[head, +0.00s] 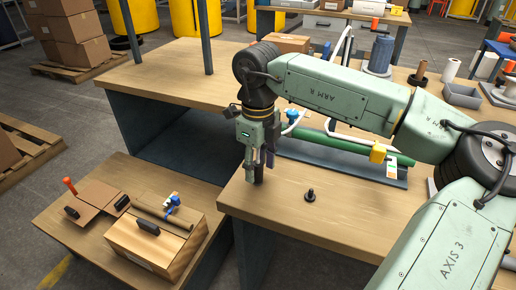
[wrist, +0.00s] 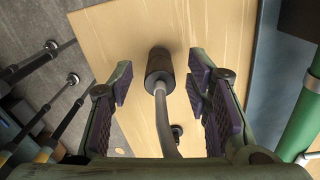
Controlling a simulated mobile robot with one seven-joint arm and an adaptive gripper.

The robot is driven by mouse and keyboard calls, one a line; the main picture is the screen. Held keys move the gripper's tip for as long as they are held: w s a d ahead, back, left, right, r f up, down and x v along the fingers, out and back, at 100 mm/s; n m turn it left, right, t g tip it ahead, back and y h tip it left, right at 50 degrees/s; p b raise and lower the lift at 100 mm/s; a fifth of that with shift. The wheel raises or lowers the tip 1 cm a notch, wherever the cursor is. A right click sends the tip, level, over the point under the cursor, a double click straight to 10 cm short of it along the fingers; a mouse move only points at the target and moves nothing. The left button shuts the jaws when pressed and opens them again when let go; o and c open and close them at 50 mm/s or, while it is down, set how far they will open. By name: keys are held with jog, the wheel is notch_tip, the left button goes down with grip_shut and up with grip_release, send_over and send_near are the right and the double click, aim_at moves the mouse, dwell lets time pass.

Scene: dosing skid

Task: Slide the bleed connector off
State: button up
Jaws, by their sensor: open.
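A dark cylindrical piece on the end of a grey tube, which looks like the bleed connector (wrist: 158,66), shows between my fingers in the wrist view. The tube runs from it back towards the wrist camera. My gripper (wrist: 158,82) is open, with a dark-padded finger on each side and visible gaps to the piece. In the head view my gripper (head: 258,160) points down over the front left corner of the workbench. A dark piece shows at its fingertips there, partly hidden by the fingers. I cannot tell what the tube's far end joins.
A green pipe (head: 338,143) with a yellow block (head: 378,152) lies behind and right of my gripper. A small black knob (head: 310,195) stands on the workbench (head: 275,215) to the right. A lower table (head: 85,225) with boxes is at the left. The bench front is otherwise clear.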

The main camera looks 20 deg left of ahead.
jog(key=shift+f, duration=0.3)
jog(key=shift+c, duration=0.4)
grip_shut()
